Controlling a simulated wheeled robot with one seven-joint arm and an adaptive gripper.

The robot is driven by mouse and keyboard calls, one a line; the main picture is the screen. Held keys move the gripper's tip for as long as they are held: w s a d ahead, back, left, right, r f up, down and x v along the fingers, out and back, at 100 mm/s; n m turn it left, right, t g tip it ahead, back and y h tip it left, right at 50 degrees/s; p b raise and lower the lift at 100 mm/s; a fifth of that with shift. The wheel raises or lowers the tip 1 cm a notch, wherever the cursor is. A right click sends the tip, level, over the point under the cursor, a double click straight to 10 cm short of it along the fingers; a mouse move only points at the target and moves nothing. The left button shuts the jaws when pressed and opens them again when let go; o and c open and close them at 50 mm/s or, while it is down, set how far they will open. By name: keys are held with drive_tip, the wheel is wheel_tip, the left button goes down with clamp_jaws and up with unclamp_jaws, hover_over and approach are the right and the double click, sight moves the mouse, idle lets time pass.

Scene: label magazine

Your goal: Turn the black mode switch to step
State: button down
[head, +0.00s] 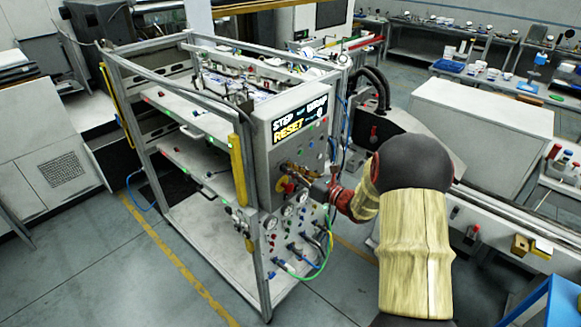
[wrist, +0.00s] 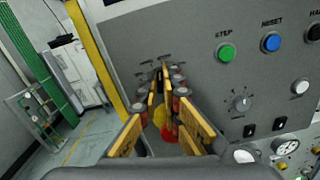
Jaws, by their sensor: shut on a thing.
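My gripper (head: 297,172) reaches the grey control panel (head: 262,150) of the machine from the right. In the wrist view my gripper (wrist: 160,76) has its fingertips close together against the panel, shut on a small dark switch that they mostly hide. Small labels fan out around the fingertips, too small to read. This fits the black mode switch, but its pointing direction cannot be seen.
A red and yellow button (wrist: 163,120) shows between the fingers, lower down. A green STEP button (wrist: 227,54) and a blue RESET button (wrist: 270,42) sit to the right. A display (head: 299,120) is above. Gauges and hoses (head: 322,240) are below.

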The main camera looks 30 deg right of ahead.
drive_tip(key=shift+m+p, duration=0.5)
drive_tip(key=shift+m, duration=0.3)
drive_tip(key=shift+f, duration=0.1)
drive_tip(key=c, duration=2.1)
unclamp_jaws()
drive_tip(key=shift+o, duration=0.5)
drive_tip(key=v, duration=1.2)
